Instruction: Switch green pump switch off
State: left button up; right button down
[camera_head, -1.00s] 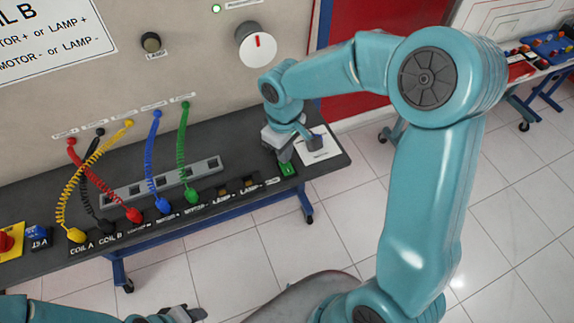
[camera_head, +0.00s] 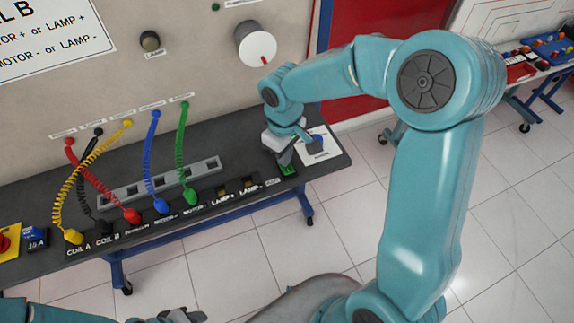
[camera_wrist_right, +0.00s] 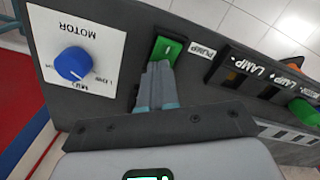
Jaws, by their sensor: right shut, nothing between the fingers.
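The green pump switch (camera_head: 288,170) sits at the right end of the dark bench panel. In the right wrist view the green rocker (camera_wrist_right: 168,48) lies in a black frame beside a PUMP label. My right gripper (camera_head: 284,158) is shut and empty. Its fingertips (camera_wrist_right: 158,68) are at the near edge of the rocker and seem to touch it, hiding that part. My left gripper (camera_head: 180,315) shows only partly at the bottom edge, far from the switch, and its jaws are unclear.
A blue motor knob (camera_wrist_right: 73,64) on a white plate is beside the switch. Coloured cables (camera_head: 183,150) plug in along the bench to the left. A round gauge (camera_head: 257,44) with a red pointer is on the upright panel. Tiled floor (camera_head: 255,240) lies in front.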

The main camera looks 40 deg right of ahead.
notch_tip(320, 180, up, 7)
jog(key=p, duration=0.5)
dwell(0.3)
jog(key=shift+s, duration=0.1)
